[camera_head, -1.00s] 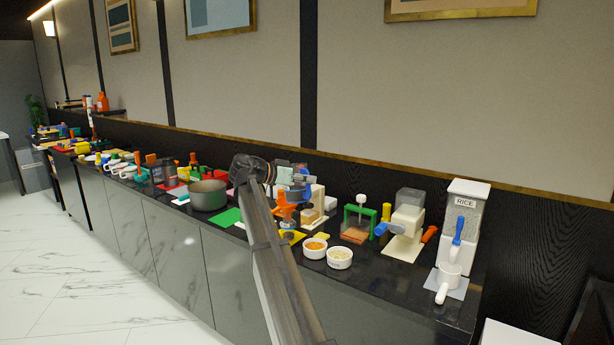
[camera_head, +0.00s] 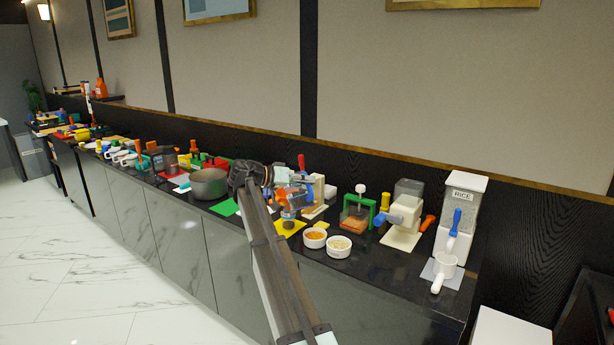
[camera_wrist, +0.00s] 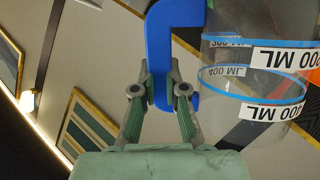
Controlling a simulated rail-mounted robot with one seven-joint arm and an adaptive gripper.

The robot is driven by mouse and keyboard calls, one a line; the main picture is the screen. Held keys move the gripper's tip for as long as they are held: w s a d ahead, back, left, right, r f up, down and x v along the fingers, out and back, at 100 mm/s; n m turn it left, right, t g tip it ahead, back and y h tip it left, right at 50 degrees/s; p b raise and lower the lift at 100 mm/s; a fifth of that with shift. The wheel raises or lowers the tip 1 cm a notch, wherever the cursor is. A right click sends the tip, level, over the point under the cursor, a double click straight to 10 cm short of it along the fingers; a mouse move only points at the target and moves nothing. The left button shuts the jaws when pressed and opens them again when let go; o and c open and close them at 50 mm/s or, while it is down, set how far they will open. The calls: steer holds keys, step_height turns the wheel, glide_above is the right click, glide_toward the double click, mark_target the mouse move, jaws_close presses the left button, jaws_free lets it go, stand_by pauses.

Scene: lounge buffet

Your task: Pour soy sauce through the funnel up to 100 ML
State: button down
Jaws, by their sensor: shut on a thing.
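My gripper (camera_wrist: 160,95) is shut on the blue handle (camera_wrist: 160,45) of a clear measuring jug (camera_wrist: 240,120). Blue rings and white labels reading 200, 300 and 400 ML show on its wall. The jug's contents and level cannot be made out. In the head view my gripper (camera_head: 262,178) is above the counter, with the blue-marked jug (camera_head: 299,199) just to its right. An orange piece (camera_head: 289,213) shows beside or behind the jug. Whether it is the funnel cannot be told. No soy sauce can be made out.
A grey pot (camera_head: 208,184) stands left of my gripper. A yellow mat (camera_head: 290,228) and two white bowls (camera_head: 314,238) (camera_head: 339,247) lie in front and to the right. A green-framed press (camera_head: 358,215) and a rice dispenser (camera_head: 463,210) stand farther right. The counter is crowded.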

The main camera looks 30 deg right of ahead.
steer(key=shift+w+r+n+p, duration=0.25)
steer(key=shift+r+n+p, duration=0.25)
steer(key=shift+r+p, duration=0.3)
steer(key=shift+w+f+n+g+h+p, duration=0.1)
steer(key=shift+w+n+g+h+p, duration=0.25)
steer(key=shift+n+g+p, duration=0.35)
steer(key=shift+w+r+n+p, duration=0.45)
steer(key=shift+w+n+p, duration=0.1)
steer(key=shift+p, duration=0.6)
steer(key=shift+w, duration=0.15)
steer(key=shift+w+r+n+p, duration=0.25)
steer(key=shift+n+p, duration=0.2)
steer(key=shift+p, duration=0.25)
steer(key=shift+w+f+n+g+h+p, duration=0.15)
steer(key=shift+w+n+g+h+p, duration=0.1)
steer(key=shift+w+n+g+p, duration=0.05)
stand_by(2.5)
steer(key=shift+s, duration=0.1)
